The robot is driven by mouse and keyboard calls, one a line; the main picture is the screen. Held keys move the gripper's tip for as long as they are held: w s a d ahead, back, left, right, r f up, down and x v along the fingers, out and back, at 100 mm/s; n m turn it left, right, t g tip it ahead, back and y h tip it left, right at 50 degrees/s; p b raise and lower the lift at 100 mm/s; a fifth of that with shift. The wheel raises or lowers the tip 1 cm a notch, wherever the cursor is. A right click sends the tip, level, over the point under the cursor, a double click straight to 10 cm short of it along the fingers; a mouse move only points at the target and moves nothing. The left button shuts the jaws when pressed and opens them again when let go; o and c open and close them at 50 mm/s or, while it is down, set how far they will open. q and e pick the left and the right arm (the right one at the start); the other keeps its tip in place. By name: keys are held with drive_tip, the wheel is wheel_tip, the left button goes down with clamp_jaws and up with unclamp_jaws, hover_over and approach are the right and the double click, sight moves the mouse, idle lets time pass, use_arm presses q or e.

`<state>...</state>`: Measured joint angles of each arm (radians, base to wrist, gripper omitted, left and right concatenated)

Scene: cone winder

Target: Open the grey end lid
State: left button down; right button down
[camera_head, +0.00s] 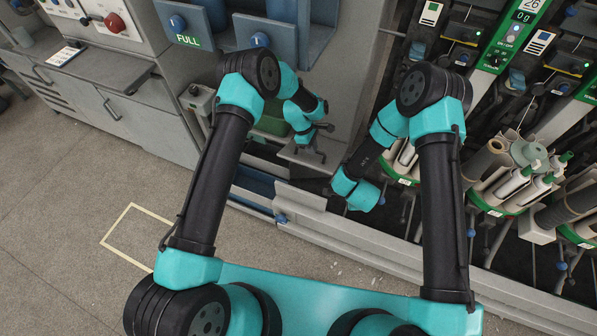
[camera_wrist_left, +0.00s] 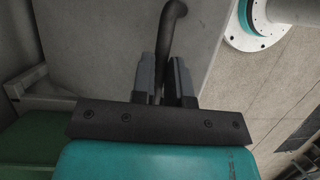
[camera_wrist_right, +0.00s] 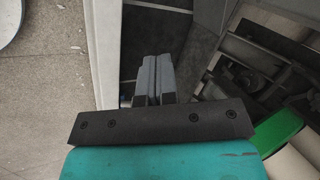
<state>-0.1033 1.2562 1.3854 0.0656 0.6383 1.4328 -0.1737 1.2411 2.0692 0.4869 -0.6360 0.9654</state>
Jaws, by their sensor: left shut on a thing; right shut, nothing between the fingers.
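The grey end lid (camera_wrist_left: 90,50) is a flat grey panel with a dark bent handle (camera_wrist_left: 173,22). My left gripper (camera_wrist_left: 165,80) is shut on the handle, which stands between its fingers. In the head view my left gripper (camera_head: 318,138) is at the machine's end, over a small grey panel (camera_head: 300,157) that looks like the lid. How far the lid stands open I cannot tell. My right gripper (camera_wrist_right: 153,78) is shut and empty, in front of dark machine parts. In the head view its fingers are hidden behind its teal wrist.
Winding units with yarn cones (camera_head: 525,152) fill the right side. Blue bins (camera_head: 185,20) and a "FULL" label are above left. A green part (camera_wrist_left: 30,140) lies beside the lid. Grey cabinets (camera_head: 130,120) stand left. The floor in front is clear, with a yellow outline (camera_head: 122,216).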

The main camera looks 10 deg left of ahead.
use_arm(q)
drive_tip(key=shift+w, duration=0.3)
use_arm(e)
drive_tip(key=w+a+f+m+t+h, duration=0.2)
drive_tip(key=a+f+m+t, duration=0.15)
drive_tip(key=a+m, duration=0.3)
drive_tip(key=w+a+f+m+t+h, duration=0.1)
drive_tip(key=w+a+f+m+t, duration=0.2)
drive_tip(key=a+m, duration=0.35)
drive_tip(key=s+a+f+m+t+h, duration=0.1)
drive_tip(key=s+a+m+t+h, duration=0.1)
drive_tip(key=s+a+m+t, duration=0.6)
drive_tip(key=shift+s+a+m+t+h, duration=0.3)
drive_tip(key=shift+a+m+t, duration=0.35)
drive_tip(key=shift+a+m, duration=0.6)
approach(302, 164)
drive_tip(key=w+f, duration=0.3)
drive_tip(key=w, duration=0.2)
drive_tip(key=r, duration=0.1)
drive_tip(key=w+r, duration=0.1)
drive_tip(key=w+d+r, duration=0.1)
drive_tip(key=shift+r, duration=0.35)
